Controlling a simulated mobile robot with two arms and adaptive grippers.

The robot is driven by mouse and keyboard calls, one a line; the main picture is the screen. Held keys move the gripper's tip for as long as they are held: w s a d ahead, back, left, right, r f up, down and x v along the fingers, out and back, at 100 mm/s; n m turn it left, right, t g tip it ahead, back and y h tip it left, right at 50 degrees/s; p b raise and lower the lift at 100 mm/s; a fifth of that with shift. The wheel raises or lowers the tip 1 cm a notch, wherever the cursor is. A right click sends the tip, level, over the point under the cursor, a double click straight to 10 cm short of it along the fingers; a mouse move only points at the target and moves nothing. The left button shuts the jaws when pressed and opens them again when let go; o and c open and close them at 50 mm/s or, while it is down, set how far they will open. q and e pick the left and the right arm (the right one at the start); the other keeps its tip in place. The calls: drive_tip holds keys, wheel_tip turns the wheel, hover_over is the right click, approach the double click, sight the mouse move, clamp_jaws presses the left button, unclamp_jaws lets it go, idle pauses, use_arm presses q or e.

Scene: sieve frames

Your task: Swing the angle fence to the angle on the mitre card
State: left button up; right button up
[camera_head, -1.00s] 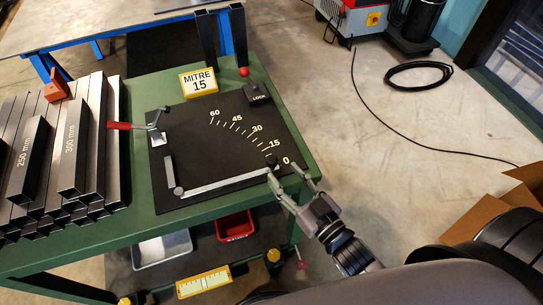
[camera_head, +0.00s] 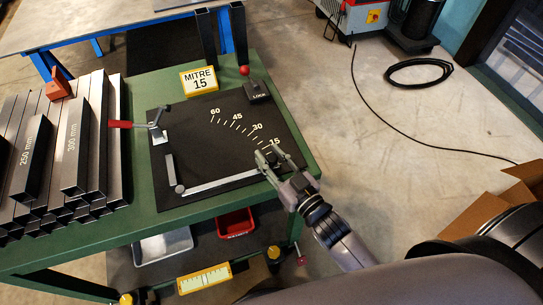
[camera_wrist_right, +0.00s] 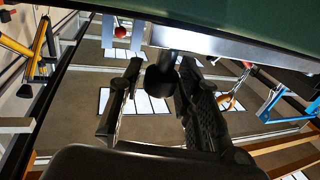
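The angle fence (camera_head: 222,184) is a pale bar on the black plate (camera_head: 190,120). It runs from a pivot at the lower left to the right, its far end near the 0 end of the scale and partly hidden by my right gripper (camera_head: 266,156). The yellow mitre card (camera_head: 198,82) reads MITRE 15. The printed scale (camera_head: 243,128) shows 60, 45, 30 and 15; the 0 is covered. In the right wrist view, a black knob (camera_wrist_right: 160,82) under a metal bar sits between the open fingers, with a gap at least on the left. My left gripper is not in view.
A LOCK block (camera_head: 257,92) with a red ball lever stands at the plate's upper right. A red-handled clamp (camera_head: 121,124) is at the left. Stacked metal tubes (camera_head: 75,150) fill the bench's left side. The plate between fence and scale is clear.

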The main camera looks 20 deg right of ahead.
clamp_jaws()
idle(0.5)
drive_tip(key=shift+w+a+r+n+y, duration=0.15)
drive_tip(key=shift+w+n+y, duration=0.25)
drive_tip(key=shift+w+y, duration=0.2)
drive_tip(key=shift+w+n+g+y+p, duration=0.35)
drive_tip(key=shift+w+y, duration=0.25)
drive_tip(key=shift+w, duration=0.35)
drive_tip(key=shift+o, duration=1.9)
unclamp_jaws()
drive_tip(key=shift+s, duration=0.1)
